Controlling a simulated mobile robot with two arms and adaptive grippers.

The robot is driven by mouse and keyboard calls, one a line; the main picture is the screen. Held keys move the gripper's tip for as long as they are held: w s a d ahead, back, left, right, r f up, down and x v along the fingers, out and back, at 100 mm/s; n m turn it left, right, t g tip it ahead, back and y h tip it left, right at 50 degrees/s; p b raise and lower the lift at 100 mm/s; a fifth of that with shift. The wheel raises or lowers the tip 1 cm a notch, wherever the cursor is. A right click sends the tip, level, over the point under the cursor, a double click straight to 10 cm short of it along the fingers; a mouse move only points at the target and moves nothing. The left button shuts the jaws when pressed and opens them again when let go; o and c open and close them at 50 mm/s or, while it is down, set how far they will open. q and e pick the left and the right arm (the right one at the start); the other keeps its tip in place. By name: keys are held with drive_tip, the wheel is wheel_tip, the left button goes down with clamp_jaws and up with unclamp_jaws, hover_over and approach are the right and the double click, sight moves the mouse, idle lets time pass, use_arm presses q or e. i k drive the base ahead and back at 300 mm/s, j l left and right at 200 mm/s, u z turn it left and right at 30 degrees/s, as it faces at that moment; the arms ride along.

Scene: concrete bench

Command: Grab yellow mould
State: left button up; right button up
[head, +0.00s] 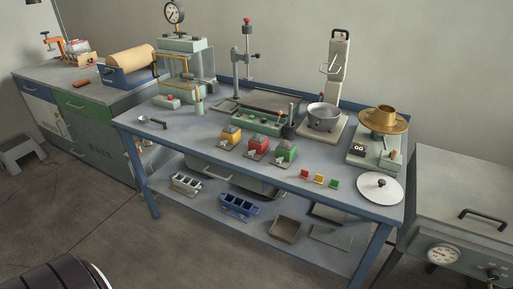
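The yellow mould (230,136) is a small block-shaped mould with a greyish top piece. It sits on the bench top near the front edge, at the left end of a row of three. A red mould (257,147) and a green mould (284,153) stand to its right, apart from it. A small yellow tag (319,180) stands between a red tag (304,175) and a green tag (334,184) further right on the front edge. Neither of my grippers is in view.
A green tray (262,121) and a grey stand (237,72) are behind the moulds. A metal bowl (323,115) on a mixer and a brass pan (384,120) on a scale stand to the right. A scoop (150,121) lies at the left; bare bench top lies left of the yellow mould.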

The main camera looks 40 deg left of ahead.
sight(232, 133)
drive_tip(key=j+u, duration=0.1)
drive_tip(key=u, duration=0.7)
drive_tip(key=j+u, duration=0.15)
drive_tip(key=u, duration=0.3)
drive_tip(key=i+j, duration=0.15)
drive_tip(key=j, duration=0.2)
drive_tip(key=i+j+z, duration=0.15)
drive_tip(key=j, duration=0.2)
